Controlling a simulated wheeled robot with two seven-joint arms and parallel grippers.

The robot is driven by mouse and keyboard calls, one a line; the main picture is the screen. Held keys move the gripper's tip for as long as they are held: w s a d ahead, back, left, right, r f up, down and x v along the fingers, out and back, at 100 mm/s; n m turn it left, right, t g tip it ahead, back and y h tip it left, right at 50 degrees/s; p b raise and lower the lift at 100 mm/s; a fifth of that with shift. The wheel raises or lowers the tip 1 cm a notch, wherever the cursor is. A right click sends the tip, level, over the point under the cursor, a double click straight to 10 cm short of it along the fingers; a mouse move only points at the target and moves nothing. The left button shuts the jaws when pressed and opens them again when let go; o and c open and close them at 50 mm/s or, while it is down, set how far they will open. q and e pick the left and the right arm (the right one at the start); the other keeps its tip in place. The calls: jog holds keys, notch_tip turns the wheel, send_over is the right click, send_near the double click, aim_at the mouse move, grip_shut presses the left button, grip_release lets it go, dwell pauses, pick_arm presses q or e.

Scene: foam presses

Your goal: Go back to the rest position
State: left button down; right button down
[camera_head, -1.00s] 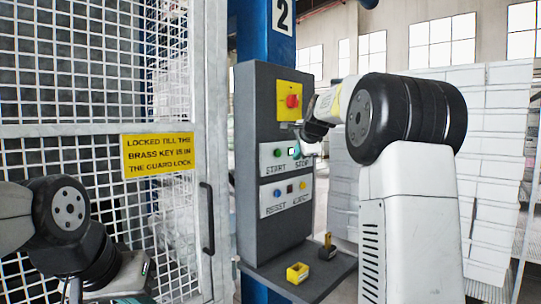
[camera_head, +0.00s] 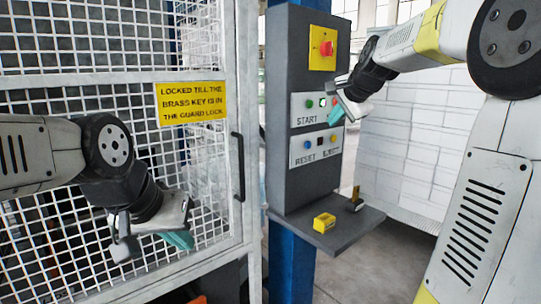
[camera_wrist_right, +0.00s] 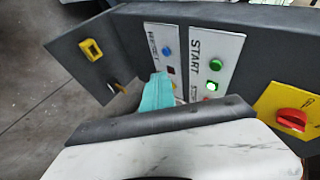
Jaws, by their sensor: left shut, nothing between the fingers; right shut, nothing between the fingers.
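My left gripper (camera_head: 178,240) is shut and empty, its teal fingertips in front of the mesh guard at the left. My right gripper (camera_head: 354,108) is shut and empty in front of the grey control box (camera_head: 288,70), covering part of the STOP side. In the right wrist view its teal fingertips (camera_wrist_right: 158,92) overlap the button plates; I cannot tell whether they touch. The green START button (camera_head: 309,103) is clear of the fingers, and a lit green spot (camera_wrist_right: 211,86) shows beside it.
The mesh guard door has a yellow sign (camera_head: 191,102) and a dark handle (camera_head: 238,166). Below the control box, a shelf (camera_head: 335,235) holds a yellow block (camera_head: 324,222) and a dark piece with a brass-coloured part (camera_head: 355,200). A red switch (camera_head: 326,48) sits above the buttons. Open floor shows at the right.

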jog(key=s+a+f+n+g, duration=0.1)
jog(key=s+f+n, duration=0.3)
jog(key=s, duration=0.6)
jog(key=s+a+f+n+g, duration=0.1)
jog(key=s+a+f+n, duration=0.2)
jog(key=s+f, duration=0.4)
jog(key=s+a+f+n+g, duration=0.1)
jog(key=s+a+f+n, duration=0.2)
jog(key=s, duration=1.1)
notch_tip(320, 180, down, 2)
jog(key=n, duration=0.2)
jog(key=shift+s+f+n+g, duration=0.25)
jog(key=shift+s+n+g, duration=0.05)
jog(key=shift+g, duration=0.1)
